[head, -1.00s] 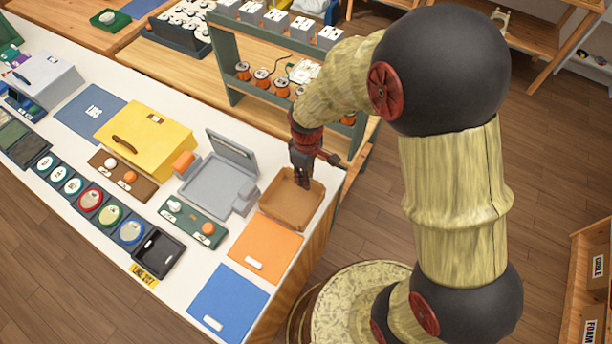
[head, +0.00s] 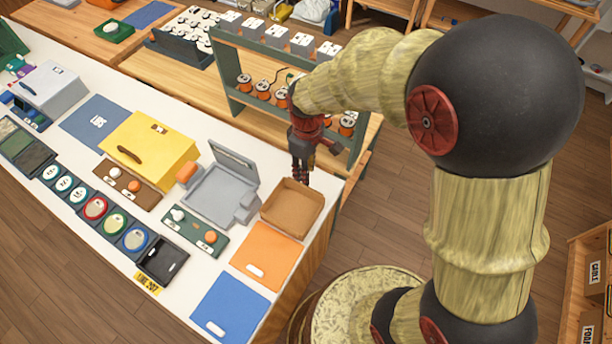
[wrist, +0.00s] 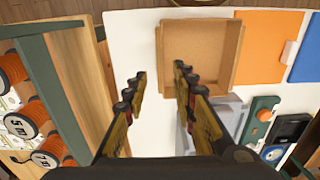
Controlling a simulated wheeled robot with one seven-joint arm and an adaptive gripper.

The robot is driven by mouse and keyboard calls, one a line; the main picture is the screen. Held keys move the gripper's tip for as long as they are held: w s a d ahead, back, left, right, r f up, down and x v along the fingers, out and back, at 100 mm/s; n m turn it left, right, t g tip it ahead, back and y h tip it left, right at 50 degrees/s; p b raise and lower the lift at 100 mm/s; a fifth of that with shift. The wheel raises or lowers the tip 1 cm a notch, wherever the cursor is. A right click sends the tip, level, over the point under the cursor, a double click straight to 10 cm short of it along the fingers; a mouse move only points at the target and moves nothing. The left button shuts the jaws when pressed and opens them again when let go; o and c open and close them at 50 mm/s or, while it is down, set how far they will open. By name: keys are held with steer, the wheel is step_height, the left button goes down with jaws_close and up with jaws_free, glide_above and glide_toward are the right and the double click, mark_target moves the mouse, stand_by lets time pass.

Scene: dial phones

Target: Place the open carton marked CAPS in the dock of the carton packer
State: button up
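An open brown carton (head: 290,208) sits on the white bench near its right corner; I see no CAPS marking on its visible sides. It also shows in the wrist view (wrist: 208,48), empty. My gripper (head: 300,176) is above the carton's far edge in the head view. In the wrist view my gripper (wrist: 160,84) is open and empty, its right finger overlapping the carton's near left corner and its left finger outside the carton. A grey machine with a raised lid (head: 219,192) stands left of the carton; I cannot tell whether it is the packer.
An orange mat (head: 266,243) and a blue mat (head: 229,304) lie in front of the carton. A panel with knobs (head: 194,231) and a yellow box (head: 150,150) are further left. A green rack with orange spools (head: 263,91) stands behind the bench.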

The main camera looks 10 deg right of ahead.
steer(key=s+d+r+m+t, duration=0.2)
steer(key=s+d+r+m, duration=0.1)
steer(key=r, duration=0.6)
steer(key=s+d+r+m+t, duration=0.1)
steer(key=s+d+r+m, duration=0.2)
steer(key=r, duration=0.7)
steer(key=s+d, duration=0.1)
steer(key=s, duration=0.1)
steer(key=shift+s+d+t, duration=0.25)
steer(key=shift+s+t, duration=0.15)
steer(key=shift+o, duration=0.4)
steer(key=s+d+r+m+t, duration=0.2)
steer(key=s+r+m, duration=0.2)
steer(key=s, duration=0.3)
steer(key=shift+d+p, duration=0.35)
